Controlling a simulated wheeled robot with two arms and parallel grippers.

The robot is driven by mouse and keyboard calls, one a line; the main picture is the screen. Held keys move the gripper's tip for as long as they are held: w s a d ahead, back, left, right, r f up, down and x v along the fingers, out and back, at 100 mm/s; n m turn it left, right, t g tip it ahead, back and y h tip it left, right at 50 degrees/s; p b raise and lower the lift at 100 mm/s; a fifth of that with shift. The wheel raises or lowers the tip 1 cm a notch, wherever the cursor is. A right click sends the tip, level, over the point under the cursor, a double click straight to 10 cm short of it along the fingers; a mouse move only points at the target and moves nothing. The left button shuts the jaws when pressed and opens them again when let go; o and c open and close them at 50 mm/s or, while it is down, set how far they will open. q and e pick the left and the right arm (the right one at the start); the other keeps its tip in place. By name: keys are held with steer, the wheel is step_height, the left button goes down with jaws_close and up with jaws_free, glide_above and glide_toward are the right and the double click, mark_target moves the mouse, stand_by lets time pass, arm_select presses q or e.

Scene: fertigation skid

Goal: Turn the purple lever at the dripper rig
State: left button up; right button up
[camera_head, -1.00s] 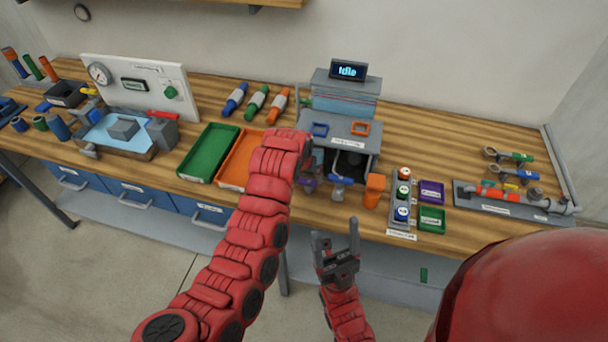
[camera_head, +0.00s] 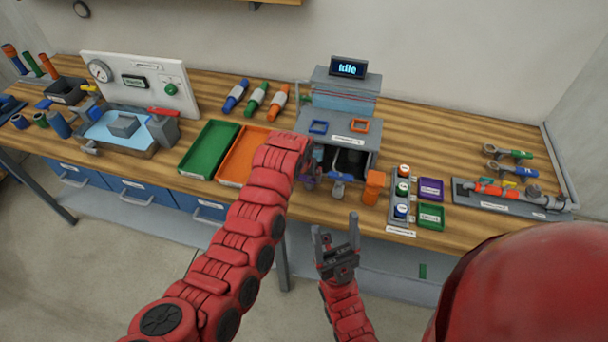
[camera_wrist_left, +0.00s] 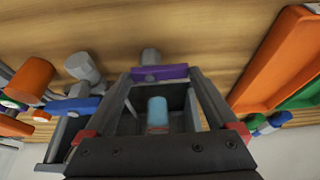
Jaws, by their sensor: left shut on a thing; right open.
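The dripper rig (camera_head: 345,130) is a grey machine on the bench with a small screen reading "Idle". Its purple lever (camera_head: 309,183) is low at the front left, mostly hidden behind my left arm in the head view. In the left wrist view the purple lever (camera_wrist_left: 160,73) lies crosswise at the fingertips, below a grey knob. My left gripper (camera_wrist_left: 158,76) is shut on it. In the head view my left gripper (camera_head: 306,163) is largely covered by my own wrist. My right gripper (camera_head: 336,240) is open and empty, in front of the bench edge.
A blue lever (camera_head: 338,186) and an orange part (camera_head: 373,187) are just right of the purple one. An orange tray (camera_head: 232,172) and a green tray (camera_head: 207,150) lie to the left. A bottle rack (camera_head: 400,205) and small bins stand right.

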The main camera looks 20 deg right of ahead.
arm_select(q)
steer(key=shift+c, duration=0.4)
steer(key=shift+f+b, duration=0.1)
steer(key=shift+b, duration=0.2)
steer(key=n+b, duration=0.1)
steer(key=b, duration=0.1)
steer(key=n+y+b, duration=0.1)
steer(key=n+b, duration=0.1)
steer(key=b, duration=0.1)
steer(key=shift+s+d+f+t+b, duration=0.1)
steer(key=shift+s+d+t+b, duration=0.1)
steer(key=shift+t+b, duration=0.2)
steer(key=shift+a+n, duration=0.1)
steer(key=shift+n, duration=0.3)
steer(key=shift+s+r, duration=0.1)
steer(key=shift+r, duration=0.2)
steer(key=o, duration=1)
